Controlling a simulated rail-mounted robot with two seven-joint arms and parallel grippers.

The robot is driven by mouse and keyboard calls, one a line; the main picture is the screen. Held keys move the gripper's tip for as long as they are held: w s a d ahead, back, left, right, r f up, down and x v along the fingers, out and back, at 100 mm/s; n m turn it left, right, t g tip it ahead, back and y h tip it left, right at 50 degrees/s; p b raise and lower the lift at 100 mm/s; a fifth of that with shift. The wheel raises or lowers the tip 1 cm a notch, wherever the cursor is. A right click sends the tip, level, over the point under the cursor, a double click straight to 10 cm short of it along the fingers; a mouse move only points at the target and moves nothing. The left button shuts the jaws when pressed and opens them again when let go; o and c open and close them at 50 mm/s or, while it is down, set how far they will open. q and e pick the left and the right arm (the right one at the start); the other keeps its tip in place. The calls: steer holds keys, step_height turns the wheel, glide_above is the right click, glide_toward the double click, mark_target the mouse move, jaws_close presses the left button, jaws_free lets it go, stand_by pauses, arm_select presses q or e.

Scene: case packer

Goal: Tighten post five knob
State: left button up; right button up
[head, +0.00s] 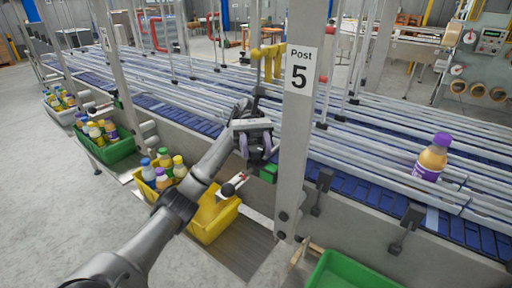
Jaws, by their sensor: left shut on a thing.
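The post marked "Post 5" (298,130) stands upright in the middle of the head view, its white label near the top. My left gripper (258,112) is just left of this post, above the near side of the conveyor. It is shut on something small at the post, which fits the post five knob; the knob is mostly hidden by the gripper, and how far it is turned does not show. My right gripper is not in view.
Long guide rails run over the blue conveyor (355,205). A purple-capped bottle (432,159) stands on it at right. A yellow bin (213,220) with bottles, a green bin (118,150) and an empty-looking green bin (350,272) stand below. Black clamps (407,222) project from the conveyor side.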

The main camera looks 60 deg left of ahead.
arm_select(q)
steer(key=o, duration=0.9)
steer(key=shift+o, duration=0.2)
steer(key=shift+t, duration=0.3)
